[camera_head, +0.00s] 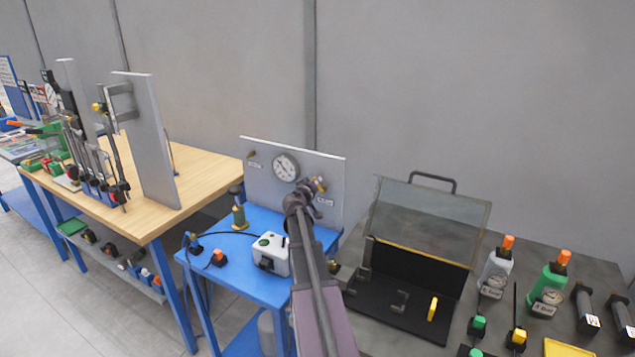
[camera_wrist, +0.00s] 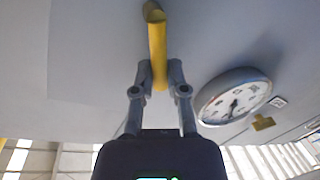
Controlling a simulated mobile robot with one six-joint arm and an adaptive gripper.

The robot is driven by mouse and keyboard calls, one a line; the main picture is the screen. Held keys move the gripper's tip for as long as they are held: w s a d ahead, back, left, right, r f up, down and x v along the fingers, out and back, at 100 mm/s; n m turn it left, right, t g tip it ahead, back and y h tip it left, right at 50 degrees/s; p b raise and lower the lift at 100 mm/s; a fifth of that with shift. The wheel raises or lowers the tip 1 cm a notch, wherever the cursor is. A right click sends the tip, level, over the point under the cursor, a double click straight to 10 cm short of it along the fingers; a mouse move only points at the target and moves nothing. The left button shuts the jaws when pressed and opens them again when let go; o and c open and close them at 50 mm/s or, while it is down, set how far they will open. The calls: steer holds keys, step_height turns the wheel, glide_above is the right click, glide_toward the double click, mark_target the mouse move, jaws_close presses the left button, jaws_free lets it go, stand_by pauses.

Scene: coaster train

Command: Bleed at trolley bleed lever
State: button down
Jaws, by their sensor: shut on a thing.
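The blue trolley (camera_head: 278,222) carries an upright grey panel (camera_head: 262,180) with a round dial gauge (camera_head: 286,167). The gauge also shows at the right in the wrist view (camera_wrist: 235,97). The bleed lever is a yellow bar (camera_wrist: 157,45) standing out from the panel in the wrist view. My gripper (camera_wrist: 159,76) has a finger on each side of the lever and is shut on it. In the head view my gripper (camera_head: 316,187) is at the panel's right side, and my arm hides part of the panel and trolley.
A white box (camera_head: 271,255) and an orange-topped piece sit on the trolley. A wooden-topped bench (camera_head: 205,172) stands left. On the right, a dark table holds an open case (camera_head: 423,225), bottles (camera_head: 548,287) and small parts. A grey wall is close behind.

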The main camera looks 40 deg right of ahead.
steer(key=shift+w+a+f+n+g+b, duration=0.1)
steer(key=shift+w+f+n+g+b, duration=0.4)
steer(key=shift+n, duration=1.05)
steer(key=shift+w+a+f+n+g+b, duration=0.15)
steer(key=shift+f+n+g, duration=0.5)
steer(key=shift+n, duration=0.95)
steer(key=shift+w+f+n+g+b, duration=0.4)
steer(key=shift+f+n, duration=0.4)
steer(key=shift+n, duration=0.75)
steer(key=c, duration=0.7)
jaws_free()
steer(key=shift+o, duration=0.2)
